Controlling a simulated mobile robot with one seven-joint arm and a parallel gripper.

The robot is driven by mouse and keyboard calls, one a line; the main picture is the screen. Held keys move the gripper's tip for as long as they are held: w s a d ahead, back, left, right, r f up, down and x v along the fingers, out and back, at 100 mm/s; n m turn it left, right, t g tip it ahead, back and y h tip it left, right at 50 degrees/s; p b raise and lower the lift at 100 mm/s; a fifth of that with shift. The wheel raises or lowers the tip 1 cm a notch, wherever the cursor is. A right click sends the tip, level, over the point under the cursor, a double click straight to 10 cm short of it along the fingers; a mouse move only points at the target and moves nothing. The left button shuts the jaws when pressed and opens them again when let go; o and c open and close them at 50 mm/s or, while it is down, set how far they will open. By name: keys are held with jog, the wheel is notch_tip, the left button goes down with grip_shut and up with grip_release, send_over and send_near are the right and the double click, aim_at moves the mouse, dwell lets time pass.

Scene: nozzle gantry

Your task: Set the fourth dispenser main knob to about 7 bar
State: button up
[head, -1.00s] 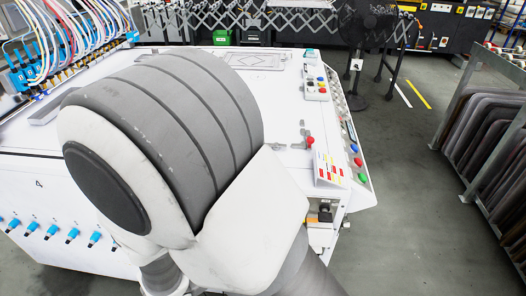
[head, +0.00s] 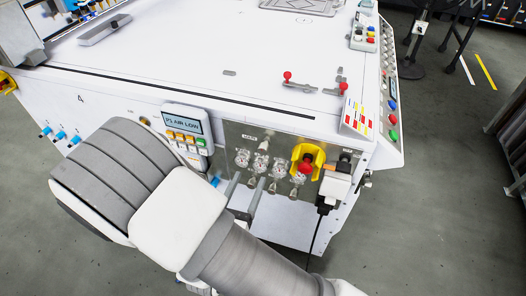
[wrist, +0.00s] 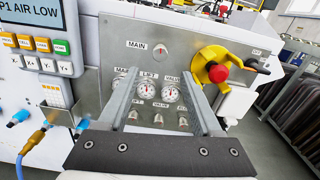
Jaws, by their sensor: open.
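The pneumatic panel (head: 228,134) on the machine's front, right of the printed 4, carries small gauges (head: 261,163) with pale knobs below; it also shows in the wrist view (wrist: 101,62). There, gauges (wrist: 146,89) sit in a row under MAIN, LIFT and VALVE labels. Small knobs (wrist: 158,116) show between my fingers. My gripper (wrist: 160,76) is open and empty, its fingers framing the gauges. The left finger hides part of the leftmost gauge column. Needle readings are too small to tell.
A yellow rotary switch with a red centre (wrist: 218,73) is right of the gauges. A display reading P1 AIR LOW (head: 184,122) and its buttons are to the left. A black cable (head: 318,232) hangs at the right; blue fittings (head: 62,135) protrude at left.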

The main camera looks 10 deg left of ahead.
aim_at(262, 152)
jog(key=w, duration=0.3)
jog(key=w+b, duration=0.1)
jog(key=w, duration=0.3)
jog(key=w+d, duration=0.1)
jog(key=w, duration=0.3)
jog(key=shift+w, duration=0.25)
grip_shut()
